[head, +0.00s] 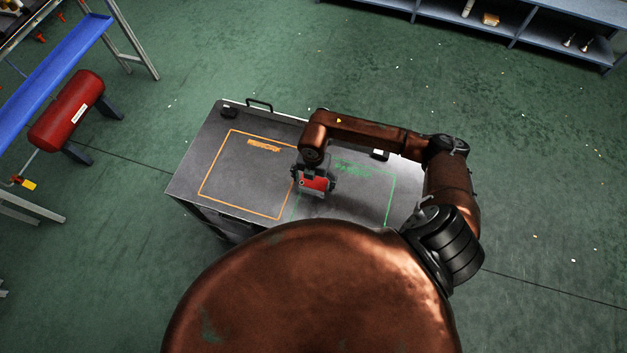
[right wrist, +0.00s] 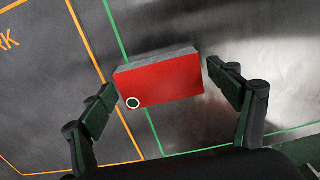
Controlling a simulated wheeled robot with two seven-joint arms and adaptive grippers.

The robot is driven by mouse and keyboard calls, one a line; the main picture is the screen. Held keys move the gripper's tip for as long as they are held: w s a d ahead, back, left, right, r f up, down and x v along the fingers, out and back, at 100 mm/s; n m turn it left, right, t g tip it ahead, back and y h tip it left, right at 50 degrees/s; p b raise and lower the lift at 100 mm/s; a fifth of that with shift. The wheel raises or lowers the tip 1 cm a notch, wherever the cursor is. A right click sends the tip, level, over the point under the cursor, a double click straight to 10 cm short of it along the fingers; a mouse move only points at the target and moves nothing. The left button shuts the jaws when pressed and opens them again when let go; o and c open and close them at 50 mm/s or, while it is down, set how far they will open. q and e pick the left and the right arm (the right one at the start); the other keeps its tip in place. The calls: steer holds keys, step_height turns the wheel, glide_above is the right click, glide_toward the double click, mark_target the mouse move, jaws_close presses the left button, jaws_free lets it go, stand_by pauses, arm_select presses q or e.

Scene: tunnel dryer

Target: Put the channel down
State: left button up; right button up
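The channel, as I take it, is a red block (right wrist: 160,85) with a grey side and a dark hole ringed in white on its red face. It also shows in the head view (head: 314,184), under my right gripper (head: 315,172). In the right wrist view, the fingers of my right gripper (right wrist: 162,78) are at its two short sides and appear shut on it, though a thin gap seems to show at the right fingertip. It is above the grey worktop (head: 212,145), near the green outline's left line. Its height is unclear. My left gripper is out of view.
The worktop carries an orange outline (head: 240,210) on the left and a green outline (head: 391,200) on the right. Both look bare apart from the channel. A red cylinder (head: 66,108) and blue rack (head: 60,55) stand left. A shelf (head: 545,38) stands at the back right.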

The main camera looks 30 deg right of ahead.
mark_target(313, 182)
steer(key=shift+o, duration=0.2)
step_height(313, 182, up, 12)
steer(key=shift+r, duration=0.15)
stand_by(0.5)
steer(key=shift+p, duration=0.3)
